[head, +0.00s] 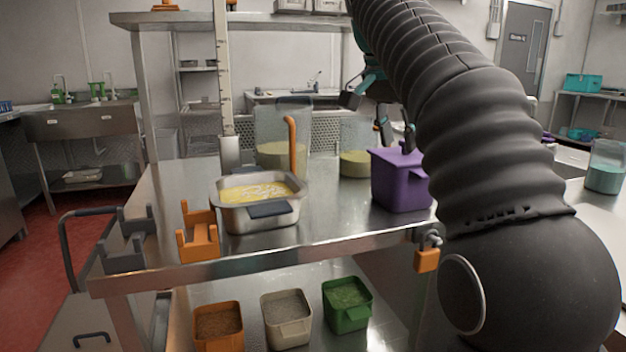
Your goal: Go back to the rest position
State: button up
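My gripper (394,134) hangs above the right part of the steel table (180,215), just over or behind the purple container (402,180). Its dark fingers show partly behind my arm, and whether they are apart or holding anything is too small and hidden to tell. The steel pan (262,216) with yellow liquid and pale streaks stands in the middle of the table. An orange handle (291,148) rises at its back edge.
Clear containers (357,162) stand behind the pan. Orange (199,241) and grey (127,245) holders sit at the table's left front. An upper shelf (180,20) crosses above.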

jog(key=s+f+n+t+y, duration=0.1)
jog(key=s+f+n, duration=0.3)
jog(key=s+f, duration=0.8)
jog(key=s+d+f+n+t+y, duration=0.1)
jog(key=s+f+n, duration=0.4)
jog(key=s+f, duration=0.8)
notch_tip(320, 180, down, 5)
jog(key=shift+s+r+n+t+y, duration=0.1)
jog(key=shift+s+n+t+y, duration=0.2)
jog(key=shift+y, duration=0.3)
